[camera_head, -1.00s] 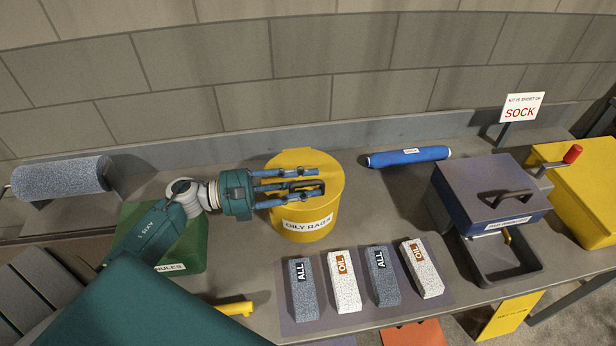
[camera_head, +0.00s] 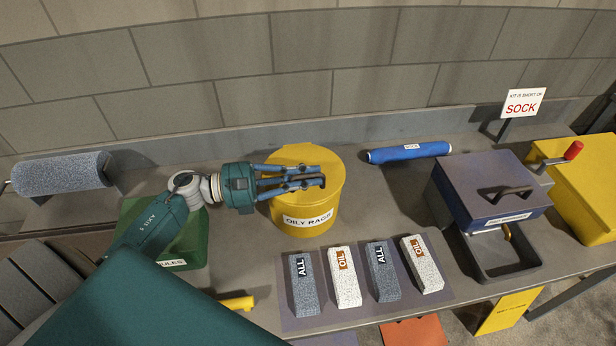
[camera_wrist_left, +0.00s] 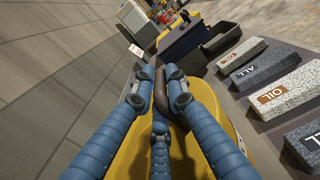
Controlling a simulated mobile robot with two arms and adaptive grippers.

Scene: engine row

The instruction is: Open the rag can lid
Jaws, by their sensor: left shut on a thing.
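The yellow rag can (camera_head: 307,215), labelled OILY RAGS, stands upright on the bench. Its yellow lid (camera_head: 322,160) looks level on top, with no gap visible. My left gripper (camera_head: 305,182) reaches over the lid from the left, its blue fingers closed on the dark lid handle (camera_head: 318,181). In the left wrist view the fingers close around the dark handle (camera_wrist_left: 160,88), and the yellow can (camera_wrist_left: 128,152) shows beneath them. The fingers hide part of the handle. My right gripper is not in view.
Several grey and white blocks (camera_head: 346,276) lie on a mat in front of the can. A blue sock roll (camera_head: 408,153) lies to the right behind. A wall is behind.

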